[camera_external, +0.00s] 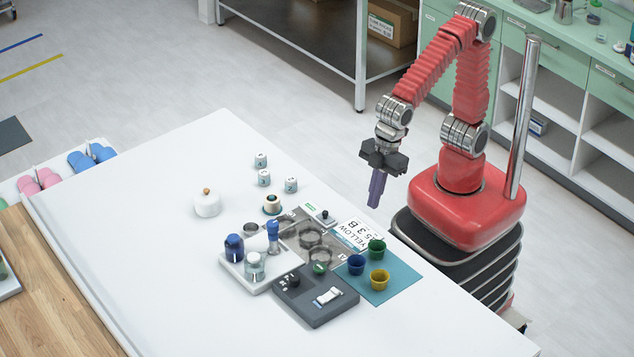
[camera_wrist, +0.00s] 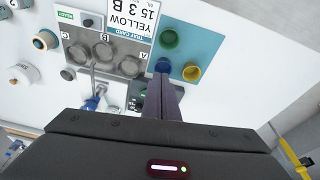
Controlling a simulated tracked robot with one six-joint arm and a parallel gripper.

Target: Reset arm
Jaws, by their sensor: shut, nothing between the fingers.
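My gripper (camera_external: 376,188) hangs from the bent red arm beside the table's right edge, above table height. Its purple fingers are shut with nothing between them. In the wrist view the shut fingers (camera_wrist: 162,97) point toward the coloured cups and partly cover the area by the blue cup. The gripper touches nothing on the white table (camera_external: 150,165).
Green (camera_external: 376,249), blue (camera_external: 356,264) and yellow (camera_external: 379,279) cups stand on a teal mat (camera_external: 405,278) near the right edge. A tray card (camera_external: 358,234), grey tray (camera_external: 291,228), dark device (camera_external: 316,304) and bottle holder (camera_external: 248,272) stand nearby. The table's back left is clear.

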